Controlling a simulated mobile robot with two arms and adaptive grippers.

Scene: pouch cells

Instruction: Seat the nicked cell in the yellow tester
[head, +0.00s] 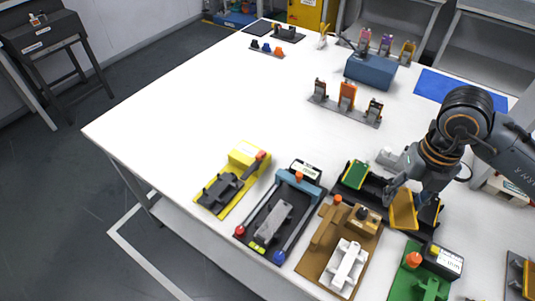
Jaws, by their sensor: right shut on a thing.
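The yellow tester (246,156) stands near the table's front left edge, with a dark grey cradle on it and a red-tipped lever at its right. My right gripper (408,190) is over a black rack (369,190) at the right, shut on a gold-yellow cell (403,210). The cell stands roughly upright at the rack; whether it is clear of its slot I cannot tell. A green cell (355,174) stands in the rack's left end, and a dark cell is partly visible at its right end. No nick can be made out at this size. My left gripper is not in view.
Right of the yellow tester stand a black-and-blue fixture (272,215), a brown fixture (325,245) and a green fixture (416,277). A grey strip with several upright holders (347,96) and a blue box (371,71) stand farther back. The table's left middle is clear.

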